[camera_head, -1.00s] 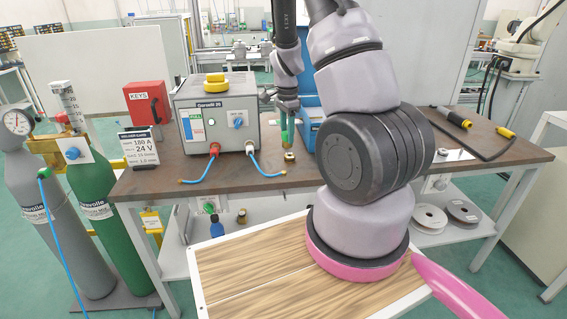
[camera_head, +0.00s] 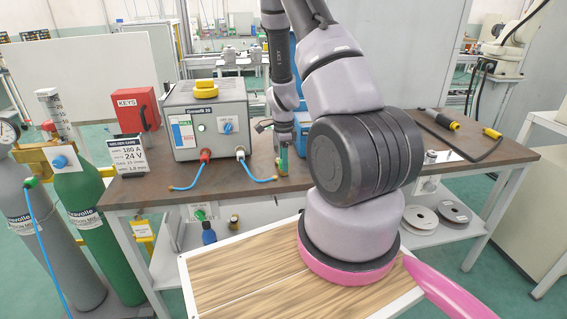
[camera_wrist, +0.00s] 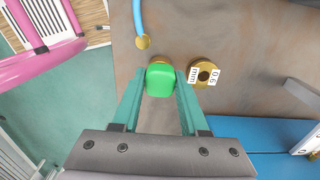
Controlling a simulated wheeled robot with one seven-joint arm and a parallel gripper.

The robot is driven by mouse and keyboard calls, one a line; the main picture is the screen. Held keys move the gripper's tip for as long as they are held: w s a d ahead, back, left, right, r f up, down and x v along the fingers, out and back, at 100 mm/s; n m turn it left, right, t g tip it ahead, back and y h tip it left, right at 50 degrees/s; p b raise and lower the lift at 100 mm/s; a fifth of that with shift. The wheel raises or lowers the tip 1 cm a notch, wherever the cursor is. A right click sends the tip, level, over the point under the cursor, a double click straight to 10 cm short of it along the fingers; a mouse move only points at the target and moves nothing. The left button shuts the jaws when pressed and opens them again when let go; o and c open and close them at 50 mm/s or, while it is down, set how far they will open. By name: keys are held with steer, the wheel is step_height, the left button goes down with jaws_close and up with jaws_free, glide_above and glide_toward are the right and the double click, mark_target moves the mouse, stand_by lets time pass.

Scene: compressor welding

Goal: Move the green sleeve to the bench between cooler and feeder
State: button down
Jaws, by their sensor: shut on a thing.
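The green sleeve (camera_wrist: 160,79) sits between the teal fingers of my gripper (camera_wrist: 160,84) in the wrist view, and the fingers are shut on it. In the head view my gripper (camera_head: 283,158) points down, low over the brown bench (camera_head: 330,193), between the grey machine (camera_head: 206,124) and the blue box (camera_head: 303,132). I cannot tell whether the sleeve touches the bench. A brass ring marked 0.6 mm (camera_wrist: 203,74) stands just right of the sleeve in the wrist view; I cannot make it out in the head view.
A blue hose with a brass end (camera_wrist: 142,42) lies close to the sleeve. A black cable with a yellow-ended handle (camera_head: 446,122) lies at the right. My arm hides part of the bench.

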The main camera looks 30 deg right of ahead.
steer(key=shift+f, duration=0.25)
steer(key=c, duration=0.7)
jaws_free()
steer(key=s+a+r+n+t+y, duration=0.1)
steer(key=s+a+r+n, duration=0.15)
steer(key=r, duration=0.75)
steer(key=s+a+r+n+t, duration=0.1)
steer(key=a+r+n, duration=0.15)
steer(key=r, duration=0.75)
steer(key=s+a+r+n+t+y, duration=0.1)
steer(key=s+a+r+n, duration=0.15)
steer(key=r, duration=0.75)
steer(key=s+a+r+n+t, duration=0.2)
steer(key=s+a+r+n, duration=0.1)
steer(key=s+r+n, duration=0.2)
steer(key=s+a+r+n+t, duration=0.2)
steer(key=s+a+r+n, duration=0.1)
steer(key=s+r, duration=0.4)
steer(key=shift+s+r+n, duration=0.3)
steer(key=shift+s+n, duration=0.55)
steer(key=shift+s, duration=0.3)
